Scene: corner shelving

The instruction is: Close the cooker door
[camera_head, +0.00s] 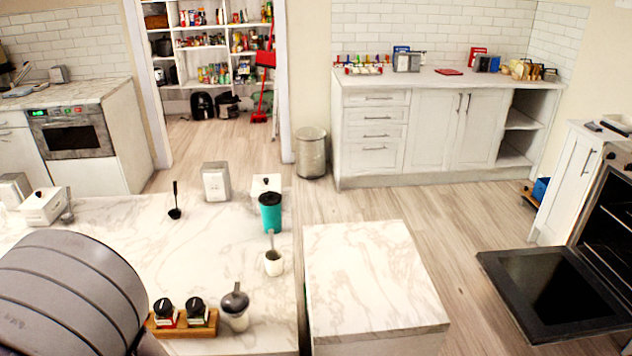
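The cooker (612,215) stands at the right edge of the head view and is partly cut off. Its door (550,290) is hinged at the bottom and hangs wide open, lying about level over the floor with its dark glass facing up. Wire racks show inside the cooker. Neither gripper is in view. A large grey rounded part at the lower left is mine.
A marble island (150,235) with jars, a teal cup (270,212) and a ladle fills the left front. A second marble-topped block (370,275) stands beside it. Wooden floor (455,260) lies clear between this block and the open door. A bin (311,152) stands behind.

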